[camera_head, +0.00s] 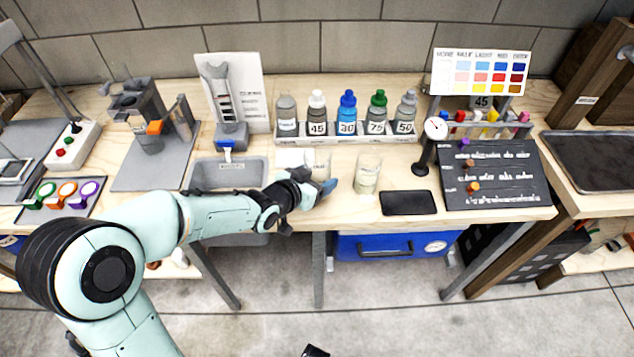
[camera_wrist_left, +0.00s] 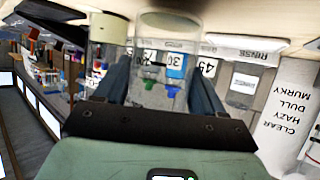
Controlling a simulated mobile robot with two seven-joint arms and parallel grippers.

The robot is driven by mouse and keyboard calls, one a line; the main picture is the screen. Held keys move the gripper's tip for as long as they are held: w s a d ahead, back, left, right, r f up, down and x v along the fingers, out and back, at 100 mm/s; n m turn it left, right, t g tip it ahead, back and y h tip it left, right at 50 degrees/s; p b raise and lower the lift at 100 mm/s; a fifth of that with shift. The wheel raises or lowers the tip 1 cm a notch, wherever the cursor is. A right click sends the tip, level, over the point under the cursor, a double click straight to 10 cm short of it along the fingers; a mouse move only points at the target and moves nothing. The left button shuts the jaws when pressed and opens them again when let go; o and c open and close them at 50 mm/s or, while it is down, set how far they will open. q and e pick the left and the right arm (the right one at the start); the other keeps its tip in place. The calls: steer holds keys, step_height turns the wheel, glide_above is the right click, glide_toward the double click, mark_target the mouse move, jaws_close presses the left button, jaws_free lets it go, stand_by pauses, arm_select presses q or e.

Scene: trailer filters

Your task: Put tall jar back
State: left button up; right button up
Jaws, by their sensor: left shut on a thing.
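My left gripper (camera_head: 324,188) reaches in from the left over the front of the bench and is shut on a clear jar. In the left wrist view this clear jar (camera_wrist_left: 150,62) stands between the two dark fingers, and the bottles behind show through it upside down. In the head view the held jar (camera_head: 320,163) is partly hidden by the gripper. Whether it touches the bench cannot be told. Another clear jar (camera_head: 367,176) with pale cloudy contents stands upright just right of the gripper.
A tray of labelled bottles (camera_head: 350,137) stands behind the jars. A grey basin (camera_head: 228,173) is to the left. A dial gauge on a stand (camera_head: 430,145), a black pad (camera_head: 408,203) and a dark board (camera_head: 490,175) are to the right.

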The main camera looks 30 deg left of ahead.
arm_select(q)
steer(key=shift+f, duration=0.65)
steer(key=shift+f, duration=0.1)
steer(key=o, duration=1.4)
steer(key=shift+o, duration=0.2)
